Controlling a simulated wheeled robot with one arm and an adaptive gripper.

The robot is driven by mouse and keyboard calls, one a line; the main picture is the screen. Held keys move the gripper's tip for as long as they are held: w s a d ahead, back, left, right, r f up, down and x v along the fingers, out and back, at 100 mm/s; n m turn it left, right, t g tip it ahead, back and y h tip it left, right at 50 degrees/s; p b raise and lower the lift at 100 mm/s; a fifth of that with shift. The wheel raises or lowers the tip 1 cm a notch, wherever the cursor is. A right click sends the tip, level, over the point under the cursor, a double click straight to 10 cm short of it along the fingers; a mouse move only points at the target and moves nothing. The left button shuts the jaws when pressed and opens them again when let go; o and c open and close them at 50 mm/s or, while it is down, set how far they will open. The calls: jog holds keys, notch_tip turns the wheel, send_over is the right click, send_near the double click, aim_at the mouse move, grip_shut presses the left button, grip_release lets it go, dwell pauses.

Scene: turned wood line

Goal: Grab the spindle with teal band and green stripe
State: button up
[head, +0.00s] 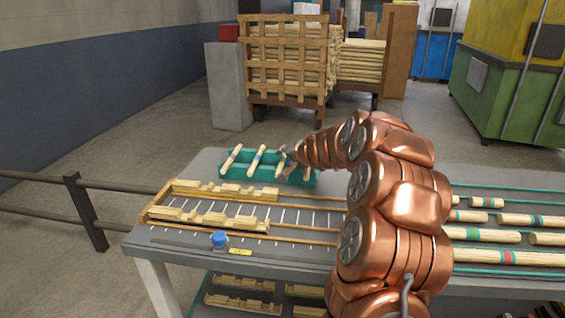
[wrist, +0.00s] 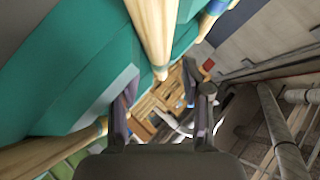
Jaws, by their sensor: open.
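My gripper (head: 287,152) is open at the right end of a teal rack (head: 237,176) holding a few pale wooden spindles. In the wrist view, its fingers (wrist: 163,100) are spread and nothing is between their tips. A plain spindle end (wrist: 155,38) points down ahead of the gap, apart from the fingers. In the head view, a spindle (head: 484,235) with a green band lies on the right of the table. I cannot make out which spindle has both a teal band and a green stripe.
Other banded spindles (head: 505,257) lie at right, past my arm. A pallet stack (head: 285,60) stands behind. A rail (head: 85,212) runs at left.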

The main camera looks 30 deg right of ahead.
grip_shut()
jog(key=shift+r, duration=0.2)
dwell(0.3)
notch_tip(320, 180, up, 3)
jog(key=shift+r+p, duration=0.2)
jog(key=shift+p, duration=0.35)
jog(key=shift+s+a+b, duration=0.15)
jog(key=shift+s+a, duration=0.1)
jog(key=shift+s, duration=0.25)
jog(key=shift+s+a+b, duration=0.15)
jog(key=shift+s+a, duration=0.05)
jog(key=shift+s, duration=0.25)
jog(key=s+a+r+b, duration=0.1)
jog(key=s+a, duration=0.5)
jog(key=s, duration=0.6)
jog(key=shift+s+a+r, duration=0.15)
jog(key=shift+s+a, duration=0.05)
